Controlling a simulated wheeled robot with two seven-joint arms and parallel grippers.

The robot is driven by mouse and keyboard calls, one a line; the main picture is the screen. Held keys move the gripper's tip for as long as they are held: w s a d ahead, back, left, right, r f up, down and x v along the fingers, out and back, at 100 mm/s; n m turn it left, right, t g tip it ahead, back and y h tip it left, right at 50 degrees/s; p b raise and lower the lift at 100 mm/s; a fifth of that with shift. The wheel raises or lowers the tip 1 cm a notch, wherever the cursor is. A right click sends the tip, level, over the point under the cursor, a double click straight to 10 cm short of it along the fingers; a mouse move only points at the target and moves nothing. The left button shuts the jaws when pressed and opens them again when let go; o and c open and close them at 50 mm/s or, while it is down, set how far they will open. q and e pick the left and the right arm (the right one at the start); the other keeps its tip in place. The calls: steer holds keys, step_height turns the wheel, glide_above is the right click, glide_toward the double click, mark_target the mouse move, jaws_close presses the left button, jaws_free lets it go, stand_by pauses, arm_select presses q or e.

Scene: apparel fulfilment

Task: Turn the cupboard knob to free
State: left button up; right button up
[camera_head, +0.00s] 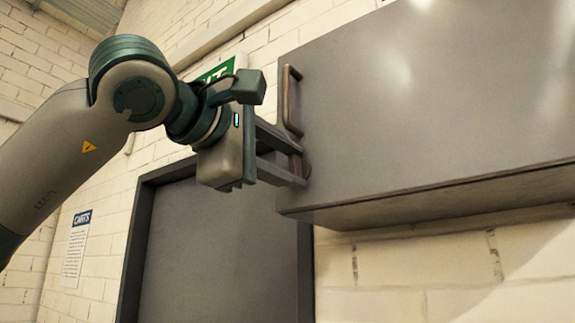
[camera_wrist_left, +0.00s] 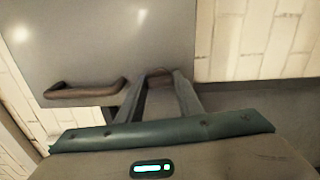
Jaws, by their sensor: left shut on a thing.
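A grey cupboard (camera_head: 430,105) hangs on the wall at the right of the head view, its front also filling the upper left of the left wrist view (camera_wrist_left: 120,35). A brown bar handle (camera_head: 290,100) stands near the left edge of its front; it also shows in the left wrist view (camera_wrist_left: 85,89). My left gripper (camera_head: 301,166) reaches the front's lower left corner, below the handle. Its fingers are shut on a small brown knob (camera_wrist_left: 158,73), which they mostly hide. How the knob is turned cannot be told. My right gripper is not in view.
A dark-framed grey door (camera_head: 222,255) is in the wall below my left arm. A green sign (camera_head: 218,72) is partly hidden behind my gripper. A paper notice (camera_head: 76,248) hangs at the left. The space under the cupboard is clear.

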arm_select(q)
steer(key=shift+m, duration=0.5)
steer(key=o, duration=1.1)
steer(key=shift+s, duration=0.1)
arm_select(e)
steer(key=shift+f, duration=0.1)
arm_select(q)
steer(key=shift+s+a+f+b, duration=0.1)
steer(key=shift+s+a+b, duration=0.2)
steer(key=shift+s+b, duration=0.05)
steer(key=b+v, duration=0.5)
steer(key=v, duration=1.1)
steer(key=shift+s+a, duration=0.1)
steer(key=shift+s, duration=0.1)
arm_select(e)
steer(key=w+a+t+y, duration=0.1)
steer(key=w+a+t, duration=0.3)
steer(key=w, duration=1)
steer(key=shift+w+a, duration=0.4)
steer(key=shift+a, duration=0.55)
